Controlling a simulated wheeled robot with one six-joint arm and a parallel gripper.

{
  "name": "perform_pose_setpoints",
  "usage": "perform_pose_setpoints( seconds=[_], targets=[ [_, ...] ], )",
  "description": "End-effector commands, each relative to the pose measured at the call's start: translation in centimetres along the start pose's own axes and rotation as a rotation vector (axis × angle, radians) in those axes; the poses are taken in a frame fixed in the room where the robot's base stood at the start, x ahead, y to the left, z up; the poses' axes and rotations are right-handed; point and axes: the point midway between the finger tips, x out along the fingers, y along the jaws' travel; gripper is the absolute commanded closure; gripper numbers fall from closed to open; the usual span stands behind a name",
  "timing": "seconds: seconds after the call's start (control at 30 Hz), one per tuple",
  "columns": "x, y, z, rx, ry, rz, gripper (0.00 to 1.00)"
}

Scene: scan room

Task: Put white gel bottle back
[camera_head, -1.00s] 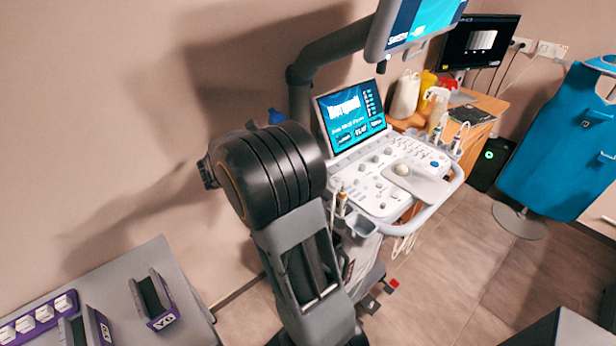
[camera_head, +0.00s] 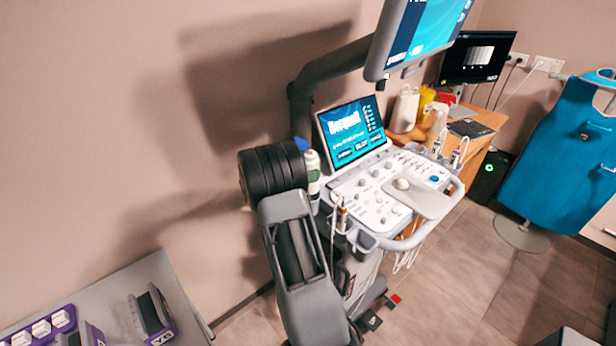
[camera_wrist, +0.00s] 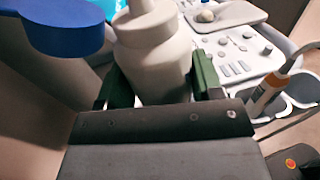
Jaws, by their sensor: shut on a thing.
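The white gel bottle (camera_wrist: 155,60) is between the two green-padded fingers of my gripper (camera_wrist: 162,84) in the wrist view. My gripper is shut on it. In the head view the bottle (camera_head: 311,160) shows about upright beside the left edge of the ultrasound console (camera_head: 375,200), partly hidden by my arm. A blue part (camera_wrist: 60,28) at the upper left of the wrist view looks like its pump top; it also shows in the head view (camera_head: 301,143). The bottle's base is hidden behind the gripper.
The console screen (camera_head: 351,130) stands just right of the bottle, under a large monitor on an arm. A holder with an orange-ringed probe (camera_wrist: 268,88) is at the console's near left edge. A wooden desk (camera_head: 474,128) holds other bottles. A grey table (camera_head: 150,275) is lower left.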

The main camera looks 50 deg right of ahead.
Motion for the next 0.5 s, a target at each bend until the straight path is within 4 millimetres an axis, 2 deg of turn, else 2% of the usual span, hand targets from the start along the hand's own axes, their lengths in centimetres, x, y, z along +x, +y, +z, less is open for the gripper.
perform_pose_setpoints(
  seconds=[0.1, 0.2, 0.5],
  targets=[
    [-0.1, 0.0, -1.6, -0.005, 0.000, 0.001, 0.48],
    [-0.1, 0.0, -2.5, -0.003, 0.000, 0.001, 0.48],
    [-0.1, 0.0, -2.7, 0.000, -0.001, 0.001, 0.48]
  ],
)
